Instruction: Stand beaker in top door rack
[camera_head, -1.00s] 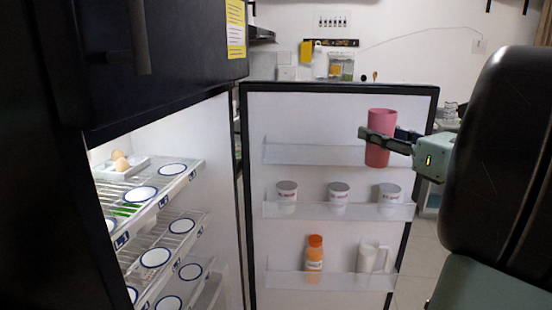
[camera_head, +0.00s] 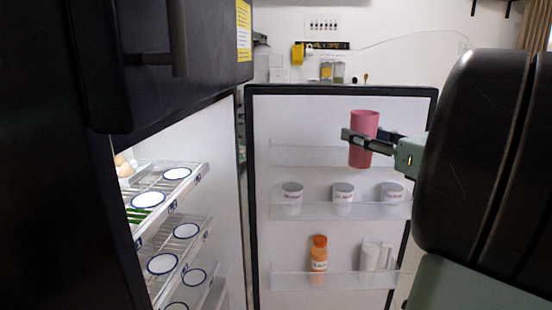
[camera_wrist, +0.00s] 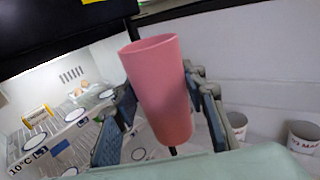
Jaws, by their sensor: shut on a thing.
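The pink beaker (camera_head: 362,142) is upright in my gripper (camera_head: 366,143), whose fingers are shut on its sides. It also shows large between the fingers in the wrist view (camera_wrist: 159,90), tilted in that picture. The fridge door stands open. Its top door rack (camera_head: 305,156) is a clear, shallow shelf and its visible part is empty. In the head view the beaker overlaps the right part of this rack. I cannot tell how far in front of the rack it is. Part of the rack is hidden behind the beaker and gripper.
The bottom rack (camera_head: 340,281) holds an orange bottle (camera_head: 318,254) and a white pitcher (camera_head: 369,257). Fridge shelves (camera_head: 165,202) with round plates are at left. The black upper door (camera_head: 160,60) juts out at upper left.

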